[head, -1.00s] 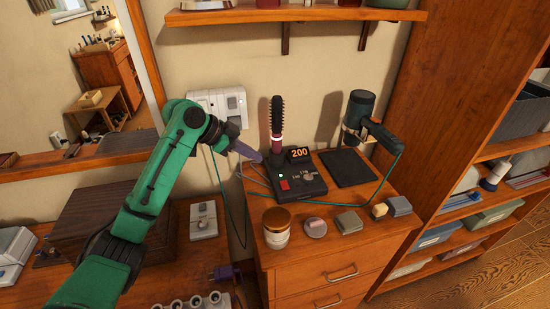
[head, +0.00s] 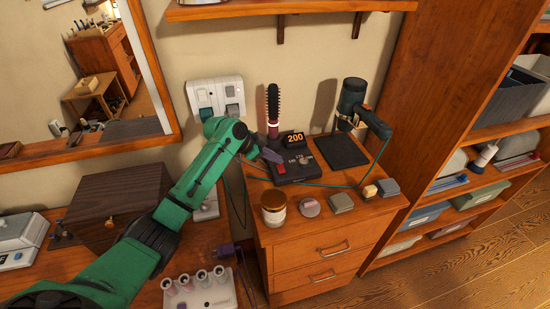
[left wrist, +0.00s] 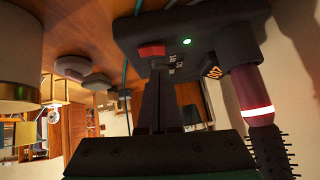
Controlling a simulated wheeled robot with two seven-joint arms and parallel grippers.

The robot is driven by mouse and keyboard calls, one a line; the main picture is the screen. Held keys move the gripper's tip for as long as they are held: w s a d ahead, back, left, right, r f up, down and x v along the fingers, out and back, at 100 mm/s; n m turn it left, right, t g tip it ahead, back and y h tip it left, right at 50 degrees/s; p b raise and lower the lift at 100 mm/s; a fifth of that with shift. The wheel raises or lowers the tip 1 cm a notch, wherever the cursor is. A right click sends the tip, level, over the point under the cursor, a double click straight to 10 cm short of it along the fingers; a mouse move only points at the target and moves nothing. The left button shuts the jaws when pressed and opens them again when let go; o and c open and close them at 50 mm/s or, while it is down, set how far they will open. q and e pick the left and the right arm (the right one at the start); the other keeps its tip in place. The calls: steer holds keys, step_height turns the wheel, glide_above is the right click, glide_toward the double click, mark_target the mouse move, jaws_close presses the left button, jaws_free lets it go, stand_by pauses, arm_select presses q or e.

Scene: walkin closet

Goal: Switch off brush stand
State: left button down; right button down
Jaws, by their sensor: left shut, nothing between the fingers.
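The brush stand (head: 312,170) is a dark base on the wooden cabinet, with an orange "200" display (head: 294,138) and an upright round brush (head: 273,105). In the left wrist view its red switch (left wrist: 151,50) sits beside a lit green light (left wrist: 187,42), and the brush (left wrist: 257,90) has a glowing ring. My left gripper (head: 276,157) is shut and empty, over the stand's left front part. In the left wrist view its fingertips (left wrist: 158,70) are just by the red switch; whether they touch it I cannot tell. My right gripper is not in view.
A hair dryer (head: 354,98) stands on a dark pad behind right. A jar (head: 274,207) and several small blocks line the cabinet's front. A wall panel with switches (head: 215,97) is behind my arm; a wooden box (head: 115,205) is left. A shelf hangs above.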

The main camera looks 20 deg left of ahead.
mark_target(281, 169)
arm_select(q)
step_height(281, 169, down, 2)
steer(key=shift+w+a+f, duration=0.1)
steer(key=shift+a, duration=0.05)
